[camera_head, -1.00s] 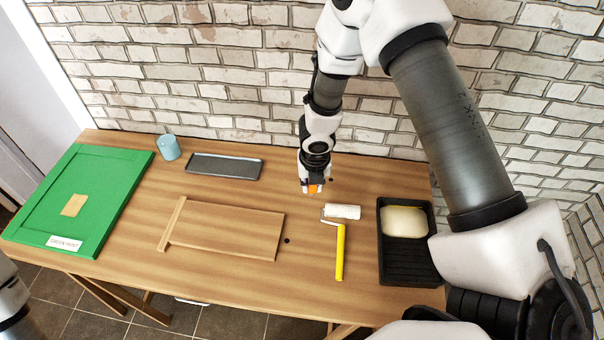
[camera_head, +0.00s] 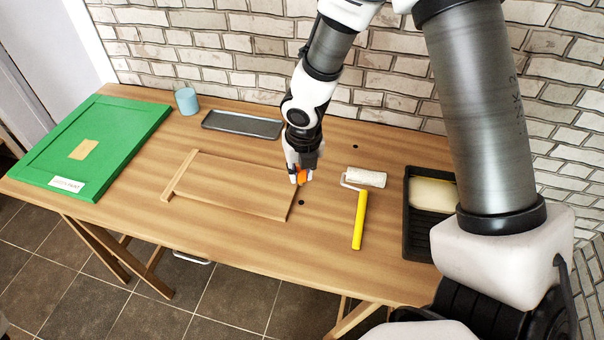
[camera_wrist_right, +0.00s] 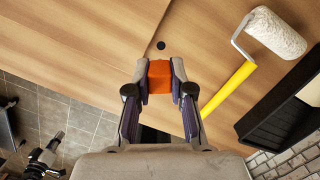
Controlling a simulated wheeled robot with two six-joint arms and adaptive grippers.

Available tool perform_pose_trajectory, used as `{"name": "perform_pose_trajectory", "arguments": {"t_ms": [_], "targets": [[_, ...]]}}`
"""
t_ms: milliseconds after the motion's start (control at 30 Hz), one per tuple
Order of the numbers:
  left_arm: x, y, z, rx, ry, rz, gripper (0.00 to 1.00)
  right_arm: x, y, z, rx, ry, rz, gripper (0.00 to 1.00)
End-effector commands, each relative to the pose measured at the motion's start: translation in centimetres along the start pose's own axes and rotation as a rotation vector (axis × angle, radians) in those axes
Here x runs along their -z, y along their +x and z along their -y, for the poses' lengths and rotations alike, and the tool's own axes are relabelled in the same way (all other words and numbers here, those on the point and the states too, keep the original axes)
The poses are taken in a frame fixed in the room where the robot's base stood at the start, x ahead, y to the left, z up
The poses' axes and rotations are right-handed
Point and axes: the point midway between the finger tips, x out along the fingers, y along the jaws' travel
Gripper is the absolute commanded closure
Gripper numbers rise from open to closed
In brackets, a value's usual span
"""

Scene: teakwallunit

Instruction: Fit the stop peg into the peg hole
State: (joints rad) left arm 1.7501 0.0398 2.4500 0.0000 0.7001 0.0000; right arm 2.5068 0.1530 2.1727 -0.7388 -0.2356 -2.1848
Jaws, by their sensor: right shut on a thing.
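My right gripper (camera_head: 302,178) is shut on an orange stop peg (camera_wrist_right: 160,76), held over the table near the right end of a low wooden panel (camera_head: 235,186). Its fingers pinch the peg from both sides in the wrist view. A dark round peg hole (camera_head: 301,203) lies in the tabletop, just beyond the panel's right end. In the wrist view this hole (camera_wrist_right: 161,45) shows just above the peg, apart from it. The peg's lower end is hidden. Part of my left arm shows small at the lower left of the wrist view; its jaw state is unclear.
A second dark hole (camera_head: 355,146) lies farther back. A paint roller (camera_head: 360,210) with a yellow handle and a black tray (camera_head: 418,240) are to the right. A grey tray (camera_head: 242,125), blue cup (camera_head: 186,100) and green panel (camera_head: 125,125) are at the left and back.

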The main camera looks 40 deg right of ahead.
Motion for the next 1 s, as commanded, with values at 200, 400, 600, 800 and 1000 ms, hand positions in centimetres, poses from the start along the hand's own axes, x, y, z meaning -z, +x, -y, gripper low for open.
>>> {"name": "perform_pose_trajectory", "arguments": {"t_ms": [200, 400, 600, 800, 1000], "targets": [[0.0, -0.4, 0.0, 0.0, 0.0, 0.0, 1.0, 0.0, -0.1, 0.0, 0.0, -0.003, -0.002, 1.0], [0.0, 1.0, 0.0, 0.0, 0.0, 0.0, 1.0, 0.3, 1.7, 0.0, -0.001, -0.005, -0.002, 1.0], [0.0, 3.0, 0.0, 0.0, 0.0, 0.001, 1.0, 0.7, 4.2, 0.0, -0.002, -0.005, -0.002, 1.0], [0.0, 4.2, 0.0, 0.0, 0.0, 0.0, 1.0, 0.9, 5.6, 0.0, -0.001, -0.004, -0.002, 1.0], [0.0, 4.3, 0.0, 0.0, 0.0, 0.0, 1.0, 1.0, 5.8, 0.0, -0.001, -0.005, -0.002, 1.0]]}}
